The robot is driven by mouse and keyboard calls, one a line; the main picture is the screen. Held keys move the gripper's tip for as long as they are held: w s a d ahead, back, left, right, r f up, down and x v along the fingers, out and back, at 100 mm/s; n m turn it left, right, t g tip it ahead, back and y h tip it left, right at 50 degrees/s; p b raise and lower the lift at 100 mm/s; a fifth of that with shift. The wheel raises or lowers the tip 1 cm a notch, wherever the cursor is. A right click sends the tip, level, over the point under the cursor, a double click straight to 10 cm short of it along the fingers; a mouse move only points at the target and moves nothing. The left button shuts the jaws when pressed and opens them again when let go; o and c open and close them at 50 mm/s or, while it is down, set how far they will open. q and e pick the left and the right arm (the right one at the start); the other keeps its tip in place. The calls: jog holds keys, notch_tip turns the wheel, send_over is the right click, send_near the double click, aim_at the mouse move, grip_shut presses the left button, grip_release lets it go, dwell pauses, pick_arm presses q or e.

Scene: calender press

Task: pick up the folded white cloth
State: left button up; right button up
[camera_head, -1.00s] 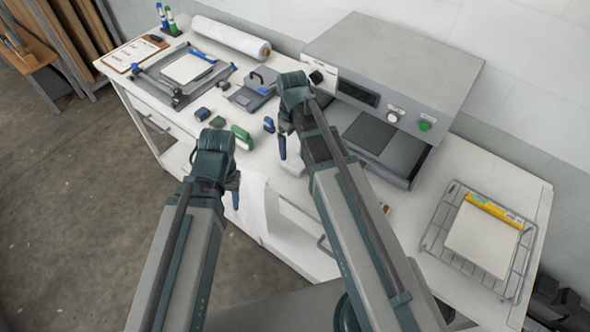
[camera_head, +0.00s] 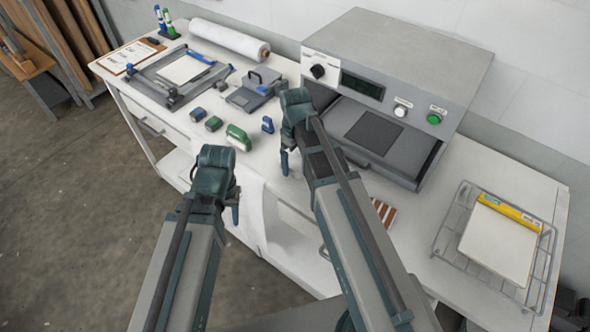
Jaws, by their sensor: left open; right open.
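A white cloth (camera_head: 252,208) hangs over the front edge of the worktable, between my two arms. My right gripper (camera_head: 285,163) is open and points down above the tabletop, right of the cloth's upper end. I cannot tell whether either gripper touches anything. The tabletop behind my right forearm is hidden.
A grey press (camera_head: 395,80) stands at the back, close to my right gripper. A wire rack (camera_head: 450,250) stands at right, and a striped brown piece (camera_head: 384,212) lies beside my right forearm.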

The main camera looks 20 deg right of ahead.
jog(key=c, duration=1.2)
jog(key=shift+r, duration=0.1)
jog(key=shift+c, duration=0.2)
